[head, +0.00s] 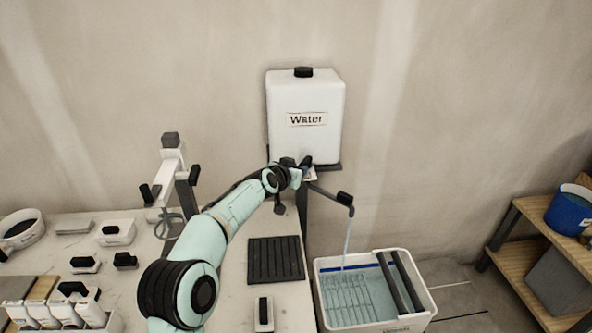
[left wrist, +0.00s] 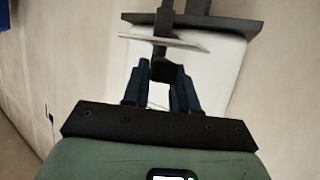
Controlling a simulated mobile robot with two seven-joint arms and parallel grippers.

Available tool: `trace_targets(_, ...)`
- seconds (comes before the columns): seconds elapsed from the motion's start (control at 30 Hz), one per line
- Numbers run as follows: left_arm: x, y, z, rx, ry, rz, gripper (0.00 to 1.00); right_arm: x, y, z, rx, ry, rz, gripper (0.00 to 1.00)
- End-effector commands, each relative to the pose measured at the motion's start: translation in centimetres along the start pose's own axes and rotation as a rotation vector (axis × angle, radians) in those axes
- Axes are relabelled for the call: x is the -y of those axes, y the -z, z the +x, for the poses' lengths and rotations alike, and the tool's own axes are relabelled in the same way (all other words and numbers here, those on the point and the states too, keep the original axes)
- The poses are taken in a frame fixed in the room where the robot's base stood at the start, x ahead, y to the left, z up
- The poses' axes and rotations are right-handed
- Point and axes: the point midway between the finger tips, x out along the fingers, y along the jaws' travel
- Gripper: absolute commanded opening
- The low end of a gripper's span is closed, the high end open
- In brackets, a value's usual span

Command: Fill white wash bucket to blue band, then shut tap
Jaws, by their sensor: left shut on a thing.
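The white wash bucket (head: 428,309) stands on the floor right of the worktop. Pale blue water (head: 376,300) lies in it, with a grid showing through. The blue band (head: 345,267) shows on the inner back wall; the water appears close below it, but I cannot tell the exact gap. A thin stream (head: 347,238) falls from the dark spout (head: 345,199) into the bucket. My left gripper (head: 304,168) is at the tap below the white water tank (head: 306,103). In the left wrist view, its fingers (left wrist: 160,80) are shut on the dark tap handle (left wrist: 163,70). My right gripper is not in view.
A black ribbed mat (head: 276,260) lies on the worktop (head: 232,300) beside the bucket. Dark rollers (head: 404,281) cross the bucket's right part. A wooden shelf (head: 520,206) with a blue bucket (head: 570,210) stands at the right. Several small tools and boxes sit at the left.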

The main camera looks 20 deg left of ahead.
Motion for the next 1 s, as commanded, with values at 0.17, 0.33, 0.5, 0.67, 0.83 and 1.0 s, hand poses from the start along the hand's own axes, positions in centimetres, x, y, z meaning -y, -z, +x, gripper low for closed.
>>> trace_targets(0.17, -0.1, 0.3, -0.1, -0.006, 0.000, -0.001, 0.00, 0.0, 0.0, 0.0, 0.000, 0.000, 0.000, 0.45)
trace_targets(0.33, -0.1, 0.2, 0.0, -0.005, 0.000, -0.001, 0.49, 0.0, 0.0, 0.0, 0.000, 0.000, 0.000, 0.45)
trace_targets(0.5, 0.0, 0.1, 0.0, -0.003, 0.000, -0.001, 0.49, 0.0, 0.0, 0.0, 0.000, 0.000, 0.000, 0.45)
trace_targets(0.67, 0.0, 0.0, -0.6, -0.002, 0.000, 0.000, 0.49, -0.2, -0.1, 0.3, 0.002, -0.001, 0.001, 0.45)
trace_targets(0.83, 0.0, -0.1, -3.0, -0.004, 0.000, -0.001, 0.49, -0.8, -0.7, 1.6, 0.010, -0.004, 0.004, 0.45)
trace_targets(1.0, 0.0, -0.1, -6.7, -0.005, 0.000, 0.000, 0.49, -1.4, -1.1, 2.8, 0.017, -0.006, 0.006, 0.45)
